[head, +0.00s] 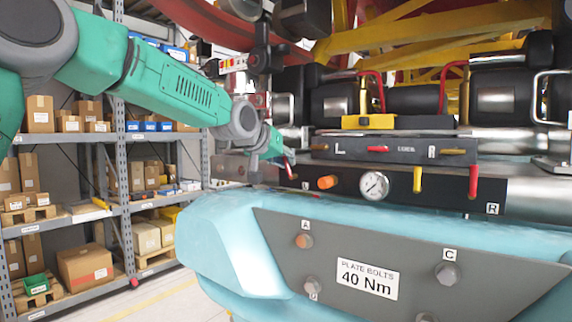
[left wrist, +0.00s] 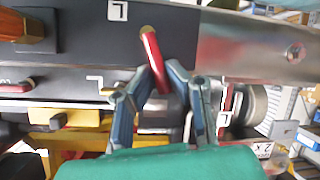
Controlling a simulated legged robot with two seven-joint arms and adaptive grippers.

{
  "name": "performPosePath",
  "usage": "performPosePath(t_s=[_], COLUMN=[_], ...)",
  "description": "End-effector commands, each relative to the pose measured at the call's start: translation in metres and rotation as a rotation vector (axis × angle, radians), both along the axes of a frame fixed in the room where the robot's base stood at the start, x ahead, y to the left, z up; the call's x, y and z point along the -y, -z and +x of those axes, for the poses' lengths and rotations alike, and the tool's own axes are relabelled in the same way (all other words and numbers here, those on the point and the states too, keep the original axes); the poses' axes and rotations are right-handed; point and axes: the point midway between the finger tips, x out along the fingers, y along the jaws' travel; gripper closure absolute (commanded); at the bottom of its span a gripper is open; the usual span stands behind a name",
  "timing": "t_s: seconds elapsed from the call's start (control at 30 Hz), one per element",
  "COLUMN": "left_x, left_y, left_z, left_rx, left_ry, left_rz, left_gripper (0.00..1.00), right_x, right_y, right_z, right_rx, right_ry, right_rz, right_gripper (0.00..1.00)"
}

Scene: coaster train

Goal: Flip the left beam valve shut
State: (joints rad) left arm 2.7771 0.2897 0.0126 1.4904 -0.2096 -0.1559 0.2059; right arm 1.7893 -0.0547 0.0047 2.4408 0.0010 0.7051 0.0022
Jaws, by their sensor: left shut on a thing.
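The left beam valve's red handle (head: 289,167) is at the left end of the dark beam panel (head: 400,178) in the head view, near a white L label (head: 305,185). In the left wrist view the red handle (left wrist: 153,58) lies slightly tilted, with a brass-coloured end near the L label (left wrist: 117,10). My left gripper (head: 280,152) is at this handle; the left wrist view shows its two fingers (left wrist: 163,88) on either side of the handle's lower part. It is shut on the handle. The fingers partly hide the handle in the head view. My right gripper is not in view.
Along the panel are an orange knob (head: 327,182), a round gauge (head: 374,186), a hanging yellow handle (head: 417,180) and a hanging red handle (head: 473,182) by the R label (head: 492,208). A ledge with small levers (head: 400,150) sits above. A pale blue body (head: 215,225) juts out below.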

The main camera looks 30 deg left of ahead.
Motion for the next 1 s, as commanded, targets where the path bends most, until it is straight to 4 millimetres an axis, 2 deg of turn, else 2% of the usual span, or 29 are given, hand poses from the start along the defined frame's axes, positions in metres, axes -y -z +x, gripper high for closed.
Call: performPosePath(t_s=[0.03, 0.07, 0.1, 0.13, 0.43, 0.53, 0.9, 1.0], left_x=[0.003, 0.003, 0.003, 0.002, 0.0, -0.001, 0.0, 0.001], left_y=[0.01, 0.01, 0.01, 0.01, 0.007, 0.0, -0.069, -0.082], left_z=[-0.002, -0.002, -0.002, -0.002, 0.002, 0.003, -0.001, 0.0], left_rx=[-0.024, -0.024, -0.024, -0.023, -0.015, -0.013, -0.01, -0.011], left_ry=[0.004, 0.005, 0.004, 0.004, 0.003, 0.003, 0.003, 0.002], left_rz=[0.0, 0.001, 0.0, 0.0, 0.0, 0.0, 0.001, 0.001], left_gripper=[1.0, 1.0, 0.75, 0.68, 0.68, 0.68, 0.68, 0.68], right_x=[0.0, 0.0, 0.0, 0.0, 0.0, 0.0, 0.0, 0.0], right_y=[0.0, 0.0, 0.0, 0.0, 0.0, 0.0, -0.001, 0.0], right_z=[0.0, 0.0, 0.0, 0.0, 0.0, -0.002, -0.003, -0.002], right_rx=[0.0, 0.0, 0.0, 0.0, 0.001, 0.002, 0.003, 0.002], right_ry=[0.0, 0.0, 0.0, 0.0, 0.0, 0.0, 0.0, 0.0], right_rz=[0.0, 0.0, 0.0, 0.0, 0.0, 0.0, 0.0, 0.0], right_gripper=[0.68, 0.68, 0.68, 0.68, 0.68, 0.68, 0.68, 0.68])
